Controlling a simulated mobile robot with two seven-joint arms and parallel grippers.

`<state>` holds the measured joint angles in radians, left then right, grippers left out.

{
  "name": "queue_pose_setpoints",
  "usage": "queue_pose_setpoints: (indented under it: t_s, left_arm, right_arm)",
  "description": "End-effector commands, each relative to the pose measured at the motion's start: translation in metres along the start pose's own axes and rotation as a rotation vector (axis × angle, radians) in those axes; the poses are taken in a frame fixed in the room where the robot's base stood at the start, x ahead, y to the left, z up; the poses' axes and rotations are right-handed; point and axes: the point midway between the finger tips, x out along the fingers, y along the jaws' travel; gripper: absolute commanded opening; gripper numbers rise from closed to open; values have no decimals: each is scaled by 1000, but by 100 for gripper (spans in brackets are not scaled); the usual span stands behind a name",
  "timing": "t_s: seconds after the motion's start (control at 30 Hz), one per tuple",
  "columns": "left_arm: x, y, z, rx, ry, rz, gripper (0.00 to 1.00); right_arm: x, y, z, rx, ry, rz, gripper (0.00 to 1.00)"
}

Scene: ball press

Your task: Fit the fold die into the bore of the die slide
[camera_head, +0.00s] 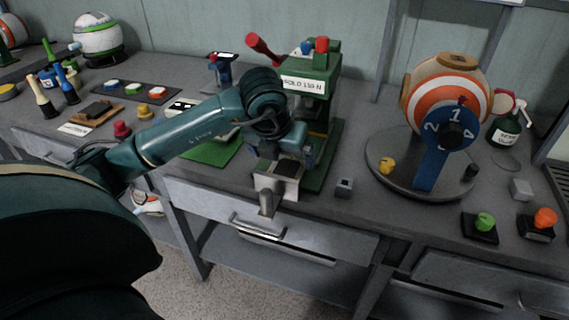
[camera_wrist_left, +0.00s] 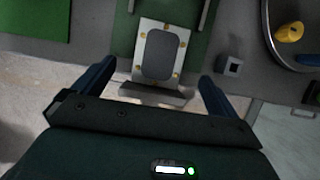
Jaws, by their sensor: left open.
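The green press (camera_head: 318,95) stands at the bench's front. A light metal plate with a dark rounded rectangle and brass-coloured screws, apparently the die slide (camera_wrist_left: 143,60), projects from its base; it also shows in the head view (camera_head: 265,184). No open bore can be made out in it. A small grey block with a dark square opening (camera_head: 344,187), possibly the fold die, sits on the bench right of the slide; the left wrist view shows it too (camera_wrist_left: 231,66). My left gripper (camera_wrist_left: 157,75) is open and empty, its fingers either side of the slide's front end.
A round turntable (camera_head: 400,178) with a striped ball and blue numbered arm stands to the right. Green (camera_head: 484,222) and orange (camera_head: 544,218) knobs and a pale cube (camera_head: 521,189) lie beyond. A drawer (camera_head: 270,222) is below the bench edge.

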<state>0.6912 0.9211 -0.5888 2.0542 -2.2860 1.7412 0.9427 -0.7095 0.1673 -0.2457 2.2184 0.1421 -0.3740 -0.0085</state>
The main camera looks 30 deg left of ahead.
Motion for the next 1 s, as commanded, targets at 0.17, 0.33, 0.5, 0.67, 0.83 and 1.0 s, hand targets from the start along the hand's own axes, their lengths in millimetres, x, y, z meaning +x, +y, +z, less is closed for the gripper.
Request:
queue_pose_setpoints:
  t_s: [0.17, 0.33, 0.5, 0.67, 0.83, 1.0]
  left_arm:
    - [-41, 0, 2, -1, -5, -2, 98]
    - [-64, 0, 1, -1, -3, -1, 98]
    - [-73, 0, 0, -2, -1, 0, 98]
    - [-73, 0, 0, -2, 0, 0, 98]
    - [-73, 0, 0, -2, 0, 0, 98]
    - [-73, 0, 0, -2, 0, 0, 98]
  right_arm:
    - [0, -1, 1, 2, -9, -1, 50]
    - [0, -1, 3, 3, -19, -2, 50]
    - [2, -1, 4, 3, -21, -2, 50]
    - [4, -1, 2, 2, -16, -3, 50]
    - [4, -1, 0, 1, -12, -3, 50]
    - [4, -1, 0, 2, -11, -3, 50]
